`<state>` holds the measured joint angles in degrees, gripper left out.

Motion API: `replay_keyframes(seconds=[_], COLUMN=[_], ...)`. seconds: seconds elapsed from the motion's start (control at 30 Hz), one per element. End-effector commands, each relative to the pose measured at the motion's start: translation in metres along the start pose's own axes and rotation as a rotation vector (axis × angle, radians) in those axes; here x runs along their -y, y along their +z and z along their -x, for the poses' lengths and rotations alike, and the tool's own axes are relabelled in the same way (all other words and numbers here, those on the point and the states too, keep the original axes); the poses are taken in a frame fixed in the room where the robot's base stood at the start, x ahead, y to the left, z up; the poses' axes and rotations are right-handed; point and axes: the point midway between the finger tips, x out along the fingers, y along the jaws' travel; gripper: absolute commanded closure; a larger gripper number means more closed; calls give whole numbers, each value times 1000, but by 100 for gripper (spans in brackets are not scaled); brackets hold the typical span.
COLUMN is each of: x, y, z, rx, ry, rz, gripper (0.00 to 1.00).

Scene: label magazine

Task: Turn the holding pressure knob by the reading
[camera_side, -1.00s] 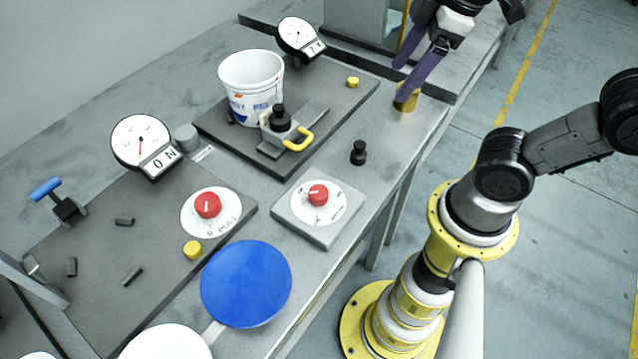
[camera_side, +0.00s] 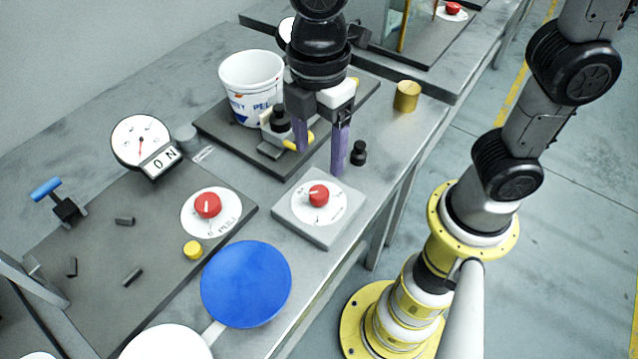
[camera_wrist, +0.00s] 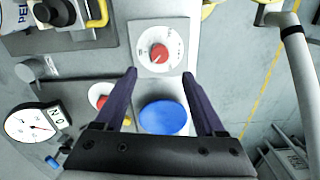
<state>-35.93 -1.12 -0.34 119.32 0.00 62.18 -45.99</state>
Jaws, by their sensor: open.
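A red knob (camera_side: 318,195) with a white pointer line sits on a white dial on a grey box near the table's front edge. It also shows in the wrist view (camera_wrist: 159,53). A second red knob (camera_side: 208,205) sits on a white disc on the dark plate at left; I cannot tell from lettering which is the holding pressure knob. A round gauge (camera_side: 140,138) with a red needle has a display reading "0 N". My gripper (camera_side: 320,160) is open and empty, pointing down above and behind the box knob, apart from it. A farther gauge (camera_side: 287,30) is mostly hidden behind my gripper.
A blue disc (camera_side: 246,284) lies in front of the box. A black weight (camera_side: 358,153) and a brass cylinder (camera_side: 406,96) stand right of my gripper. A white bucket (camera_side: 251,88) and a yellow-handled fixture (camera_side: 285,140) stand behind left.

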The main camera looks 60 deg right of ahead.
Motion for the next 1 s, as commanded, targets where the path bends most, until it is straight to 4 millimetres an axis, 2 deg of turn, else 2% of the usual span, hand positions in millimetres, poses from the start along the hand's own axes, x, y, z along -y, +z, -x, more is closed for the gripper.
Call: replay_keyframes(seconds=[0.03,0.2,0.43,0.6,0.9,0.93,1.0], x=[1,1,0,0,0,0,0], y=[1,1,1,1,1,0,0], z=[-12,-45,-79,-91,-93,-93,-93], rx=[4,4,3,0,0,0,0], ry=[-4,-4,-3,0,0,0,0], rz=[-1,-1,-2,-2,-2,-2,-2], gripper=[28,28,28,28,28,30,43])
